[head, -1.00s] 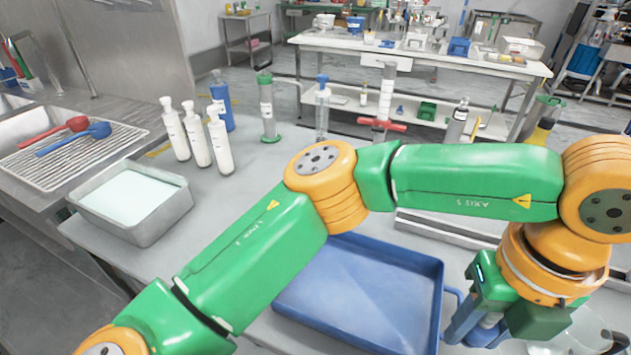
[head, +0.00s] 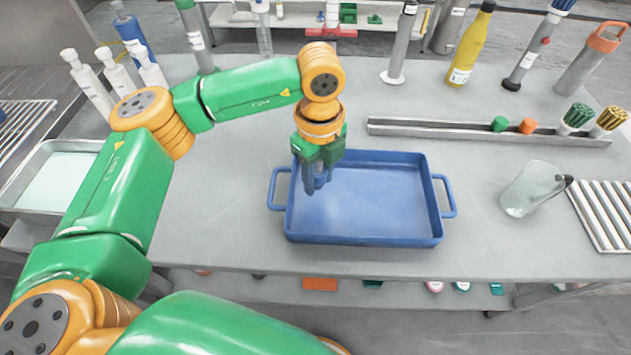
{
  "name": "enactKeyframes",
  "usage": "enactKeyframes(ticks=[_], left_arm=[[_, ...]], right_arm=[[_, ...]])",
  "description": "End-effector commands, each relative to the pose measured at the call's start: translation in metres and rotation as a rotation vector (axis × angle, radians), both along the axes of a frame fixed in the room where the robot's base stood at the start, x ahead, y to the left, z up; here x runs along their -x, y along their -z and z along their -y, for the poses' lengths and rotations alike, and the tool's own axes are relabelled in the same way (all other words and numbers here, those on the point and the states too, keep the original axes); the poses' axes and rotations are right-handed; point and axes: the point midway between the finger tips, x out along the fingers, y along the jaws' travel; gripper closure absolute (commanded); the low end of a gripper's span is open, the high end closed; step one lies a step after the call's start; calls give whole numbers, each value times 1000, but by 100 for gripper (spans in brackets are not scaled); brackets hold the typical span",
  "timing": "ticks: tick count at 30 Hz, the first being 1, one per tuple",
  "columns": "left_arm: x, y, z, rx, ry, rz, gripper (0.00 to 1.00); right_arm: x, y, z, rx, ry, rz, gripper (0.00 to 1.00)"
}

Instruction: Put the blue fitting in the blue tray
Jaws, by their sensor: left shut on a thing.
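The blue tray (head: 398,240) lies on the grey bench in the middle of the head view, with a handle at each side. Its visible floor is bare. My left gripper (head: 317,186) points down over the left part of the tray, its fingertips inside the tray's outline. It is shut on a small blue thing, taken as the blue fitting, which is hard to tell apart from the blue fingers. I cannot tell its height above the tray floor. My right gripper is not in view.
A metal channel (head: 440,128) behind the tray holds a green fitting (head: 499,124), an orange fitting (head: 527,126) and brushes. A glass jug (head: 530,188) and a slatted rack (head: 608,215) are at right. White bottles (head: 115,72) and a metal pan (head: 22,202) are at left.

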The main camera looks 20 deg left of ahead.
Motion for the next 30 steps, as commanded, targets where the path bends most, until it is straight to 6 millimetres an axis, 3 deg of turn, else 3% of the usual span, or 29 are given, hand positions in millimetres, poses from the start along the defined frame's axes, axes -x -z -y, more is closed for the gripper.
enactKeyframes(ticks=[2,6,17,18,21,30], left_arm=[[-1,12,-10,-2,-3,-6,100],[-1,35,-8,-1,-1,-4,100],[-2,45,-7,-1,-1,0,100],[-2,43,-7,-1,-1,0,51],[-2,43,-7,-1,-1,0,29],[-2,37,-7,-1,-1,0,29]], right_arm=[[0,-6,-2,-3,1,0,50],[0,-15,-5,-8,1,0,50],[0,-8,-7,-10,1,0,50],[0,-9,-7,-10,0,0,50],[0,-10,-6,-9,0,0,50],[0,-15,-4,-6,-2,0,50]])
